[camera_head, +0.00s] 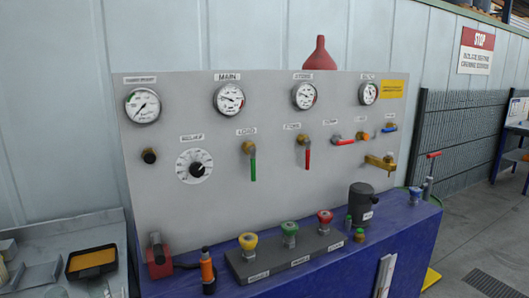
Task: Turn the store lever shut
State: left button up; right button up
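A red-handled lever (307,155) hangs straight down from a brass valve on the grey panel (220,215). The label above it is small and seems to read STORE. To its left, a green-handled lever (253,166) also hangs straight down, under a label that looks like LOAD. A shorter red handle (343,142) to the right lies about level. Neither of my grippers is in view.
Gauges (229,98) line the panel's top. A black knob (197,169) is at left and a brass tap (382,162) at right. On the blue bench (330,275) stand a block with coloured fittings (290,230) and a dark cylinder (361,203). Space before the levers looks clear.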

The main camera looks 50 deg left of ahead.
aim_at(306, 141)
jog(key=u, duration=1.25)
jog(key=i+l+u, duration=0.1)
jog(key=i+l, duration=0.65)
